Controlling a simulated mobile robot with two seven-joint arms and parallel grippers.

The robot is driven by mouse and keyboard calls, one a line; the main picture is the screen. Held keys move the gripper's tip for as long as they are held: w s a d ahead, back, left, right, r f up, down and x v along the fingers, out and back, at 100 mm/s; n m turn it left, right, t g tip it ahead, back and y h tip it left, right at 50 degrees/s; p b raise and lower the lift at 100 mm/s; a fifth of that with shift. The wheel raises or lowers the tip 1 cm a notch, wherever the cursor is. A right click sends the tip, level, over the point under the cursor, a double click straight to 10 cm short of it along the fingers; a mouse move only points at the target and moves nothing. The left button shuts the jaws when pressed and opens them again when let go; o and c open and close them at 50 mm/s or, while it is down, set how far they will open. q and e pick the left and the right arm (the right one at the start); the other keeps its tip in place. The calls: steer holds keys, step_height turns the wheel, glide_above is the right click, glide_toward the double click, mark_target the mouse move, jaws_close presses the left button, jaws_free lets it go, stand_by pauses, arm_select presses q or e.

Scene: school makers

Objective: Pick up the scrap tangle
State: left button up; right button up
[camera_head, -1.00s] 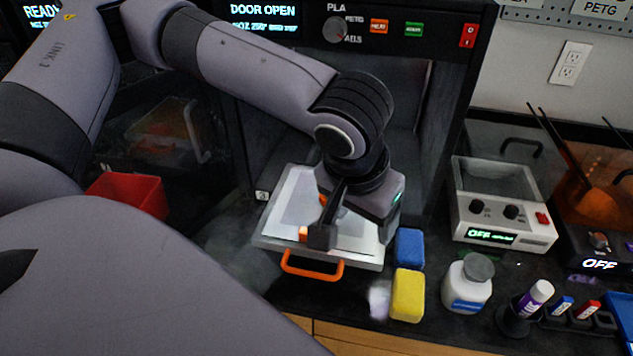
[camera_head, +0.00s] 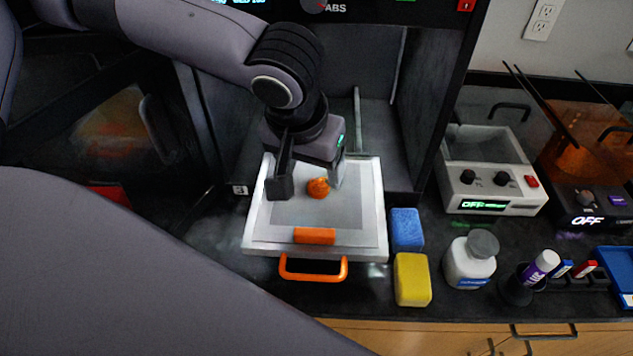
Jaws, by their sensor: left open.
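The scrap tangle looks like the small round orange clump (camera_head: 318,188) on the grey build plate. The plate lies in a white tray (camera_head: 258,235) with an orange handle (camera_head: 313,277), in front of the open printer. An orange block (camera_head: 314,236) lies near the tray's front edge. My left gripper (camera_head: 308,188) is open over the plate, with one finger left of the clump and the other at its right. I cannot tell whether a finger touches it. My right gripper is not in view.
A red bin (camera_head: 110,198) is partly hidden at left.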

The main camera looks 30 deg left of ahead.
mark_target(318, 181)
arm_select(q)
steer(key=x, duration=0.5)
steer(key=shift+w, duration=0.3)
steer(key=shift+r, duration=0.1)
steer(key=c, duration=1.2)
steer(key=shift+o, duration=0.2)
